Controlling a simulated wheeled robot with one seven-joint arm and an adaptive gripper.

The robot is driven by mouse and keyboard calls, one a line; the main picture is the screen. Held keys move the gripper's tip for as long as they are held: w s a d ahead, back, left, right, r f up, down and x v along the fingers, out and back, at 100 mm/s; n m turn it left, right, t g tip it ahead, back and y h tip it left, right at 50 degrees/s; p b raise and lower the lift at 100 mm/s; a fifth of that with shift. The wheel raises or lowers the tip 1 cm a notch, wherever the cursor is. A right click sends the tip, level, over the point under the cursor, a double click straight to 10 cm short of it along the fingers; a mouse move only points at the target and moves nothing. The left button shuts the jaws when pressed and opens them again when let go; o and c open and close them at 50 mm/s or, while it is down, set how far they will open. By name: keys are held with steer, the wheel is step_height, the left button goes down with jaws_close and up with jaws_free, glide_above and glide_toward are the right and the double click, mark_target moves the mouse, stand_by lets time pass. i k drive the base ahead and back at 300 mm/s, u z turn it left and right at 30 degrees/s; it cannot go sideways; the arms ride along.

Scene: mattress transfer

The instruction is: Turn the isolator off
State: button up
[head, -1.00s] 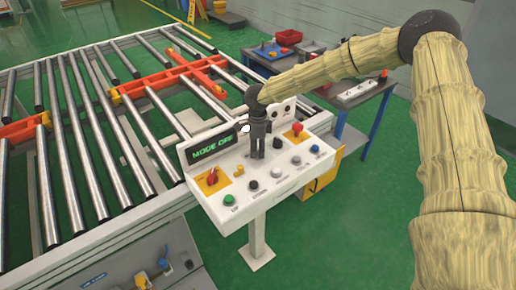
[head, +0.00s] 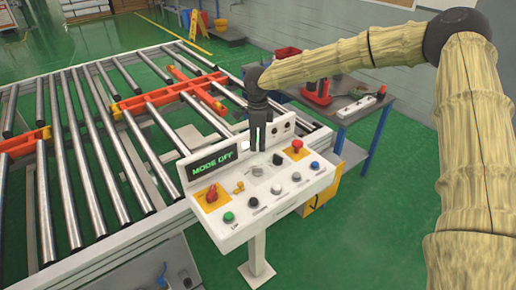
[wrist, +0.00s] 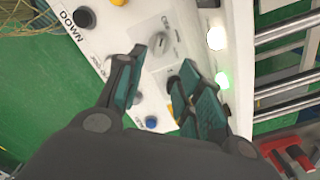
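A white control panel (head: 240,215) on a post carries several buttons and a display reading MODE OFF. A red rotary switch (head: 210,194) on a yellow plate sits at the panel's left end; it looks like the isolator. I cannot read its marked position. My gripper (head: 257,150) is above the back middle of the panel, to the right of the red switch. In the wrist view my gripper (wrist: 163,62) is open and empty, its fingers apart over the panel. A grey knob (wrist: 162,43) shows beyond the fingertips. The red switch is not clear in the wrist view.
A red emergency button (head: 297,146) stands at the panel's right end. A roller conveyor (head: 110,150) with orange parts lies behind and left. A table (head: 372,108) with tools stands at the back right. Green floor lies in front.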

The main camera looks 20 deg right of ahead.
mark_target(212, 196)
steer(key=k, duration=1)
